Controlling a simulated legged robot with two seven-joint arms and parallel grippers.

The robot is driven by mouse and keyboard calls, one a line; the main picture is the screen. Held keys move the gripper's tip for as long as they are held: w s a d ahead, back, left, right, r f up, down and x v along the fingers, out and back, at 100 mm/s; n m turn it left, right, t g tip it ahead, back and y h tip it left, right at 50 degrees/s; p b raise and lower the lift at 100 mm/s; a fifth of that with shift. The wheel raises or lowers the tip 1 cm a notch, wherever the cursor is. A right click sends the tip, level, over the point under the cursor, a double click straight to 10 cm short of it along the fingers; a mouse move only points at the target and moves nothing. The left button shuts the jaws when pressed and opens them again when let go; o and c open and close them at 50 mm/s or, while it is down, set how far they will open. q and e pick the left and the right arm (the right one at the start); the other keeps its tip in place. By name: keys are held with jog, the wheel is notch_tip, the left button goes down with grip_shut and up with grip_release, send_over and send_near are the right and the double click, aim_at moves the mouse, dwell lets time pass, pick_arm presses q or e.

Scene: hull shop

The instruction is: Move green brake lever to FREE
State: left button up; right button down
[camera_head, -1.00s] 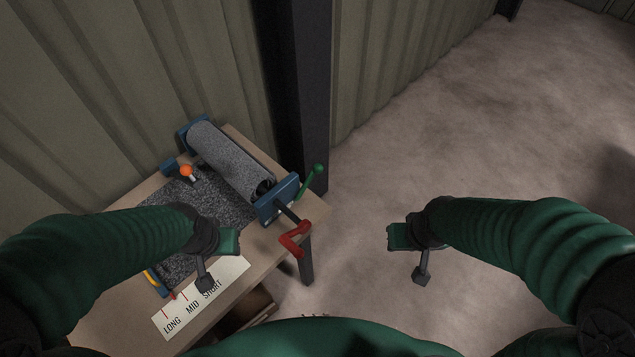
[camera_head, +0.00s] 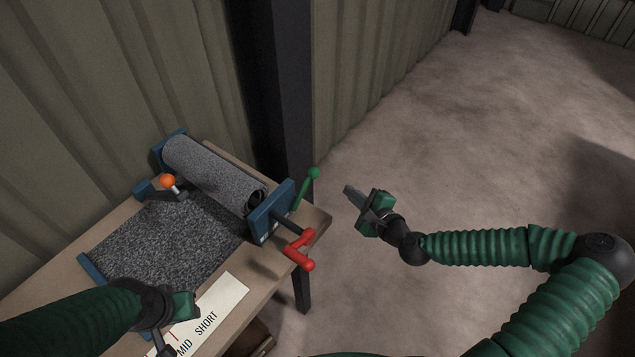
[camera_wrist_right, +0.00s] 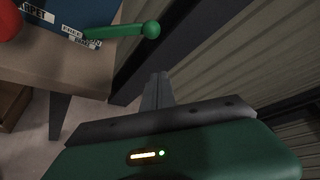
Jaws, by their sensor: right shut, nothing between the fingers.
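The green brake lever (camera_head: 308,184) stands up and leans right from the right end of the blue roller bracket (camera_head: 270,212). In the right wrist view the green lever (camera_wrist_right: 125,31) points right with its ball end out, beside a small label with "FREE" on it (camera_wrist_right: 72,31). My right gripper (camera_head: 348,190) is shut and empty, to the right of the lever and apart from it. In the right wrist view its closed fingers (camera_wrist_right: 157,90) are below and right of the lever's ball. My left gripper (camera_head: 165,330) is over the table's front; its fingers are too unclear to read.
A red crank (camera_head: 302,249) sticks out below the lever. A grey roll (camera_head: 213,172) and an orange-knobbed handle (camera_head: 168,182) are on the table (camera_head: 312,222). A dark post (camera_head: 277,95) stands behind. The floor to the right is clear.

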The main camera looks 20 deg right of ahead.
aim_at(305, 190)
jog(key=w+a+p, duration=0.1)
jog(key=w+a, duration=0.4)
jog(key=w, duration=0.2)
jog(key=shift+w+f, duration=0.35)
jog(key=shift+w+f, duration=0.1)
dwell(0.5)
